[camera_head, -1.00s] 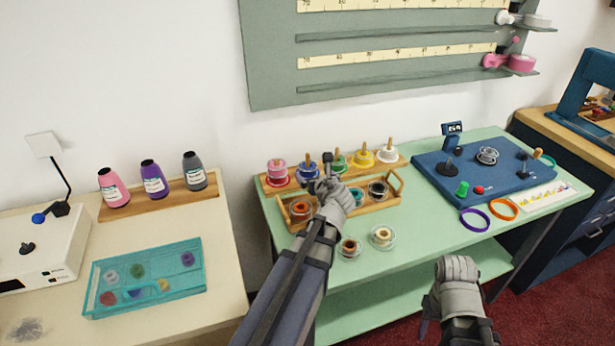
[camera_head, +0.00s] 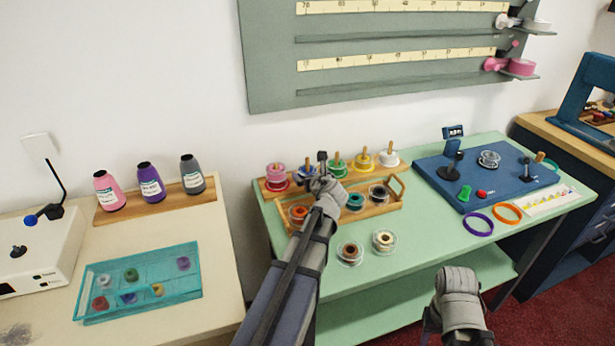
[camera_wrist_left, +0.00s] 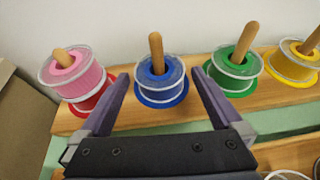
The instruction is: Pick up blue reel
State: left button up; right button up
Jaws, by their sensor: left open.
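The blue reel (camera_wrist_left: 160,88) stands on a wooden peg in a row of reels on a wooden rack, seen in the left wrist view. In the head view the blue reel (camera_head: 304,172) is partly hidden behind my left gripper (camera_head: 316,178). In the left wrist view my left gripper (camera_wrist_left: 160,78) is open and empty. Its fingertips lie to the left and right of the blue reel, with gaps on both sides. My right arm's end (camera_head: 457,300) hangs in front of the green table; its jaws do not show clearly.
A pink reel (camera_wrist_left: 75,73) and a green reel (camera_wrist_left: 234,70) flank the blue one closely. A wooden tray (camera_head: 397,190) of reels stands in front of the rack. Two loose reels sit before it. A blue device (camera_head: 455,185) is at the right.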

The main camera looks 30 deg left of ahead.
pick_arm(q)
jog(key=shift+x, duration=0.95)
jog(key=shift+s, duration=0.1)
jog(key=c, duration=1.2)
